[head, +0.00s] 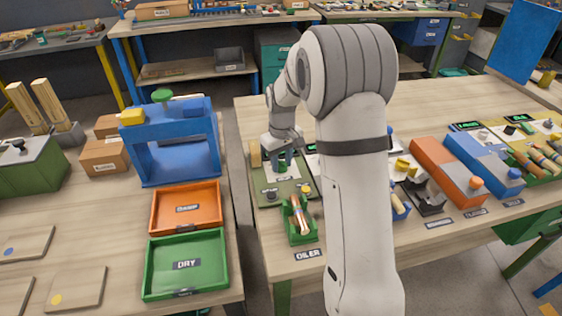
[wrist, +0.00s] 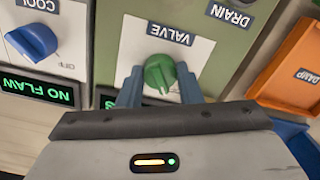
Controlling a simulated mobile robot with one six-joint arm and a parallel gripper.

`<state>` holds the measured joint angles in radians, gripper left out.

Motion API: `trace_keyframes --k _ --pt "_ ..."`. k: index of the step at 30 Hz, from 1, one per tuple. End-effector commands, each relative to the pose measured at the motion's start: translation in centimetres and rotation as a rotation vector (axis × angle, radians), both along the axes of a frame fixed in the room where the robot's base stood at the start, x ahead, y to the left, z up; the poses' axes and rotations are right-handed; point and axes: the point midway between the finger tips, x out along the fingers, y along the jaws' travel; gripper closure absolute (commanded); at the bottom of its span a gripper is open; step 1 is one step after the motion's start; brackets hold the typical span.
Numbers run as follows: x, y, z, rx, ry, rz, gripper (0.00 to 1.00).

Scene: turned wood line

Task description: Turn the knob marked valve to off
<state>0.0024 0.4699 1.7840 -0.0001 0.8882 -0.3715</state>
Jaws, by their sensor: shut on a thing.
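The green valve knob (wrist: 159,71) sits on a white plate (wrist: 195,52) below the VALVE label (wrist: 169,33), which reads upside down in the wrist view. My gripper (wrist: 159,86) has its two blue fingers on either side of the knob and is shut on it. The fingers and gripper body hide the lower part of the plate, and I cannot tell which mark the knob points at. In the head view, my gripper (head: 283,158) is down at the green panel (head: 266,201), and the valve knob is hidden there.
A blue knob (wrist: 33,41) marked COOL sits left of the valve in the wrist view, above a NO FLAW display (wrist: 37,88). A DRAIN label (wrist: 231,15) and an orange DAMP tray (wrist: 290,70) lie right.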

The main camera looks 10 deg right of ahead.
Motion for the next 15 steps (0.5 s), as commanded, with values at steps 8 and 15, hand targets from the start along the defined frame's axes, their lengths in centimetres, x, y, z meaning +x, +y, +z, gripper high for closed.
trace_keyframes --k 8,15 --pt "0.06 -0.01 0.06 0.000 -0.002 0.145 0.91" --pt "0.07 -0.01 0.08 0.000 -0.002 0.200 0.91"
